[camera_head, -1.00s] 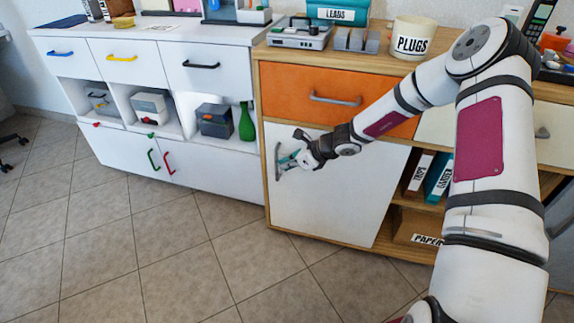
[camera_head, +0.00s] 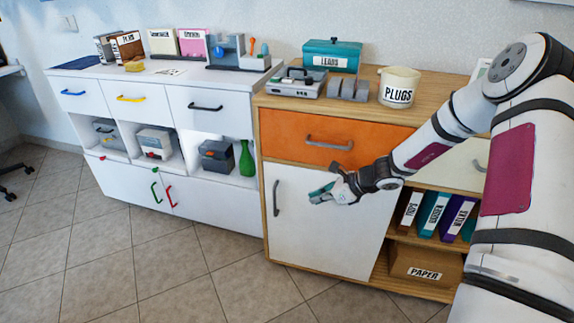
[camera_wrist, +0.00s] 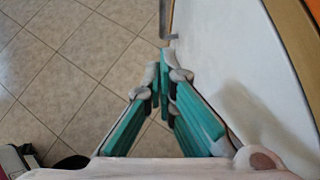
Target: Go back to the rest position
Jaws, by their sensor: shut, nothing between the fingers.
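My gripper (camera_head: 322,194) is in front of the white cabinet door (camera_head: 320,235), under the orange drawer (camera_head: 320,139). Its fingers are together with nothing between them. In the wrist view the teal fingers of my gripper (camera_wrist: 163,75) meet at the tips, over the tiled floor and beside the white door (camera_wrist: 235,70). The door's grey handle (camera_head: 276,198) is to the left of the gripper and apart from it. The door looks shut.
A white cabinet (camera_head: 215,104) with drawers and open shelves stands at the left. An open shelf with binders (camera_head: 434,212) and a PAPER box (camera_head: 425,264) is right of the door. A PLUGS pot (camera_head: 398,87) stands on the wooden top. The tiled floor (camera_head: 130,270) in front is clear.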

